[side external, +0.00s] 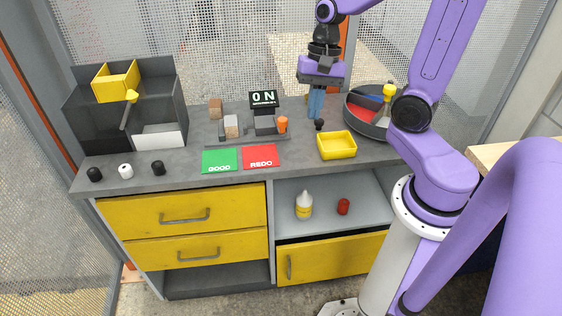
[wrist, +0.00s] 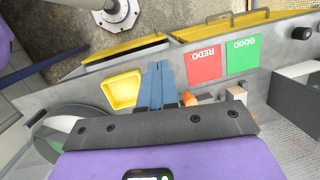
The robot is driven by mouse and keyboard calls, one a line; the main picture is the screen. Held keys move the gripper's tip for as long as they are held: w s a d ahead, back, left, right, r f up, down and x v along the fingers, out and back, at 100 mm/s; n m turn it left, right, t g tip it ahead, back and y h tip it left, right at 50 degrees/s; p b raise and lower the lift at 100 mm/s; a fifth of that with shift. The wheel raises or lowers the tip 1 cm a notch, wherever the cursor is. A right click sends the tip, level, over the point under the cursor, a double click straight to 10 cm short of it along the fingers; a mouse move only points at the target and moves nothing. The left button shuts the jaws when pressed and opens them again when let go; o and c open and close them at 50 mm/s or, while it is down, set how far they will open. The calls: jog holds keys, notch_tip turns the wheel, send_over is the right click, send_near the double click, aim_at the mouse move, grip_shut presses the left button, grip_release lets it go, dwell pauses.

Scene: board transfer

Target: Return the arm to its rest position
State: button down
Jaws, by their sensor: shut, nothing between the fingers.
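My gripper (side external: 316,104) is at the back of the grey worktop, behind the yellow tray. Its blue fingers point down and are shut with nothing between them. In the wrist view the shut fingers (wrist: 158,85) show between the yellow tray (wrist: 122,90) and the red REDO card (wrist: 204,64). The arm is raised over the right half of the bench. I cannot tell the exact height of the fingertips above the worktop.
A device with an "0 N" display (side external: 264,99) and an orange part (side external: 282,124) stand left of my gripper. The yellow tray (side external: 337,145) is in front, and a round divided bin (side external: 362,122) is to the right. A black bin (side external: 85,129) stands far left. Green GOOD card (side external: 220,160) lies at the front.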

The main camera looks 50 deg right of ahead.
jog(key=s+a+n+h, duration=0.1)
jog(key=s+a+n, duration=0.3)
jog(key=s+n, duration=0.3)
jog(key=s+a+n+h, duration=0.1)
jog(key=s+a+n, duration=0.2)
jog(key=s+n, duration=0.4)
jog(key=n, duration=0.8)
jog(key=shift+a+t, duration=0.3)
jog(key=shift+a, duration=0.05)
